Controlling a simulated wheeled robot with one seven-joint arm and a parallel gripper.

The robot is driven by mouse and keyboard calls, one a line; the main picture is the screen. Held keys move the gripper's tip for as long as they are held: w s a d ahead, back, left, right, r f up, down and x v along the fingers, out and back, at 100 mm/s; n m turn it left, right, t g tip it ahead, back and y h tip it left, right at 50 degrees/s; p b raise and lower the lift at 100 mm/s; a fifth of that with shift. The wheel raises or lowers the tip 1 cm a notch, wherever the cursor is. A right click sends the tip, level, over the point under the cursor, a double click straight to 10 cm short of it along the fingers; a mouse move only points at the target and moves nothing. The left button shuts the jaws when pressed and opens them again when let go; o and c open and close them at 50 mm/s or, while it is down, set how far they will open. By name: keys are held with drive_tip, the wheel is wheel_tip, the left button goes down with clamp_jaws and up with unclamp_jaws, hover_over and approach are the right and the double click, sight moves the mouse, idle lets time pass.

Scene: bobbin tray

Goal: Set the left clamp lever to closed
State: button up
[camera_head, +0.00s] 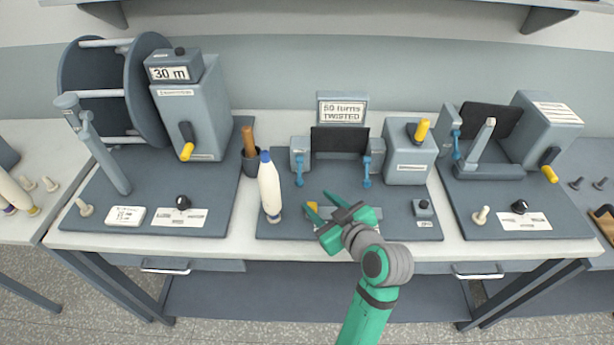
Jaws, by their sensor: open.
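The left clamp lever (299,170) is a small blue lever on the front of the left grey block (299,146) of the middle station. It hangs downward with its knob low. A matching right clamp lever (367,170) hangs from the right block and also points down. I cannot tell from the view whether either clamp is open or closed. My gripper (317,203) is open and empty, its green fingers pointing to the back left. It is in front of the left lever and a little to its right, apart from it.
A grey box with a yellow crank handle (408,150) stands to the right. The board between the levers and my gripper is mostly clear.

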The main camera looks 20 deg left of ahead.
sight(301, 185)
drive_tip(key=shift+w, duration=0.45)
drive_tip(key=x, duration=1.1)
drive_tip(key=shift+s, duration=0.1)
clamp_jaws()
drive_tip(key=shift+a, duration=0.1)
